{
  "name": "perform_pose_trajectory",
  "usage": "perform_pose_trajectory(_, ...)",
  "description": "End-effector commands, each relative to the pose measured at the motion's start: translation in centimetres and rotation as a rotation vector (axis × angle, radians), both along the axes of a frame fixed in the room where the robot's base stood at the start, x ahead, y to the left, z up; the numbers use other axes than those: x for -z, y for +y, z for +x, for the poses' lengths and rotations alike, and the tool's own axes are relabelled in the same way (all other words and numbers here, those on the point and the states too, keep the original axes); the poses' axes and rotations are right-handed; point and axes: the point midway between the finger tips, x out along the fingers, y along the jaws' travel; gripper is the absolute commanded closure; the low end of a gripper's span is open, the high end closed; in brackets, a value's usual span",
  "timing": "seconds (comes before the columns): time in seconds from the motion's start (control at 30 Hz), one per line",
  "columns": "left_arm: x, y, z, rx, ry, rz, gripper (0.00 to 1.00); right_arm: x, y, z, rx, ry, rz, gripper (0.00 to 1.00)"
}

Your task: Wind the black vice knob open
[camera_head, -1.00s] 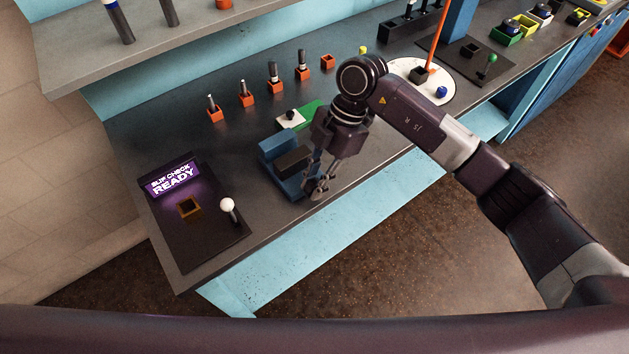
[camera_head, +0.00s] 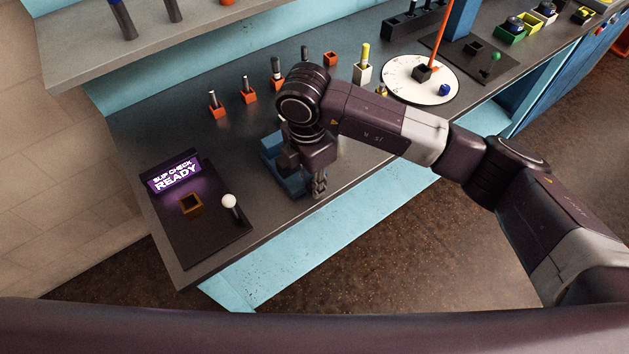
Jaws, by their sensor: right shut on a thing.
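The blue vice (camera_head: 291,187) stands near the front edge of the dark bench, partly covered by my right arm. My right gripper (camera_head: 319,187) points down at the front right side of the vice, its fingers close together. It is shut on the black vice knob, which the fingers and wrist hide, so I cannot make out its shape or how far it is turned. The vice jaws are mostly hidden behind the wrist. My left gripper is not in view.
A grey shelf (camera_head: 150,35) overhangs the back left.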

Motion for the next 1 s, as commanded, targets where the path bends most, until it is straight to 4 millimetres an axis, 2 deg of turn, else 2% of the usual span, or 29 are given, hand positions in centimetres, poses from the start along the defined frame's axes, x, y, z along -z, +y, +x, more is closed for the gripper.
perform_pose_trajectory(0.3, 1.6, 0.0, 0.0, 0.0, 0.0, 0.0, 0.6, 0.2, 0.3, -0.1, -0.002, -0.085, -0.112, 1.0)
perform_pose_trajectory(0.87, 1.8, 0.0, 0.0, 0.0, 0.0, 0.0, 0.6, 0.1, 0.3, -0.1, 0.0, -0.102, -0.137, 1.0)
perform_pose_trajectory(0.9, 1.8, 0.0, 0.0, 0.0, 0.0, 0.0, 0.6, 0.1, 0.3, -0.1, 0.0, -0.102, -0.137, 0.79)
perform_pose_trajectory(1.0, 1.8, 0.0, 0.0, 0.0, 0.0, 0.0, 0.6, 0.1, 0.3, -0.2, 0.0, -0.102, -0.137, 0.68)
